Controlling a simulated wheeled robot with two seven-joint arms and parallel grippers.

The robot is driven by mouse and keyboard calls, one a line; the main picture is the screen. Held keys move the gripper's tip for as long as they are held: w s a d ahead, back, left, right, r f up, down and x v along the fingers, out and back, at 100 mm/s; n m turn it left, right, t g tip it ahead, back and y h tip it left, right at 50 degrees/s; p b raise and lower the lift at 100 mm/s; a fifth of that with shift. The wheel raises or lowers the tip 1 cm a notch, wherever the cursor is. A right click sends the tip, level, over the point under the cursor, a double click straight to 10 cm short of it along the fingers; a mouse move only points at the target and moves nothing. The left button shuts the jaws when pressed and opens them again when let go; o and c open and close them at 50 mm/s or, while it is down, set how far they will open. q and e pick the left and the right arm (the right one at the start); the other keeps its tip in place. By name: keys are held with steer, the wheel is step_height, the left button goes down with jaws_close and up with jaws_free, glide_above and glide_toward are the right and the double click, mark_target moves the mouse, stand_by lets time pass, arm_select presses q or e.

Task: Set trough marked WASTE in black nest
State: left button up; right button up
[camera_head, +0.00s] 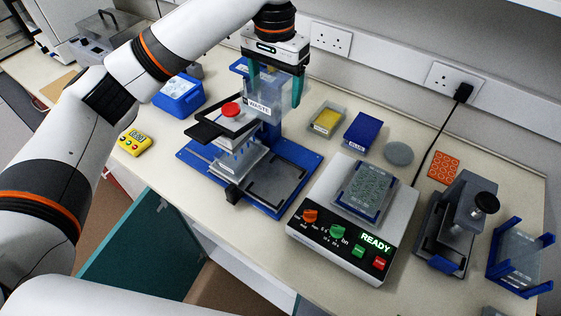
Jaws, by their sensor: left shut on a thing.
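The clear grey trough marked WASTE (262,106) hangs between the teal fingers of my left gripper (273,87), which is shut on it. The trough is held roughly upright above the back of a blue-based device (188,152). A black-framed nest (274,186), empty, lies on the right part of that blue base, below and in front of the trough. The gap between trough and base is hard to judge. My right gripper is not in view.
A READY-lit machine (345,231) is to the right. Behind it are a blue box (362,131) and a yellow-filled tray (326,120). A yellow timer (135,142) is at left.

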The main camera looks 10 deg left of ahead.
arm_select(q)
step_height(320, 180, down, 6)
steer(key=s, duration=0.2)
glide_above(276, 181)
step_height(276, 181, down, 5)
step_height(276, 181, down, 12)
steer(key=shift+w+r+p, duration=0.1)
steer(key=shift+r+p, duration=0.05)
steer(key=shift+p, duration=0.95)
step_height(276, 181, down, 4)
steer(key=shift+r+p, duration=0.1)
steer(key=shift+p, duration=0.3)
steer(key=shift+f, duration=0.3)
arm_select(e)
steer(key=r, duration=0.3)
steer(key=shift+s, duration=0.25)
arm_select(q)
steer(key=shift+f, duration=0.15)
steer(key=o, duration=0.7)
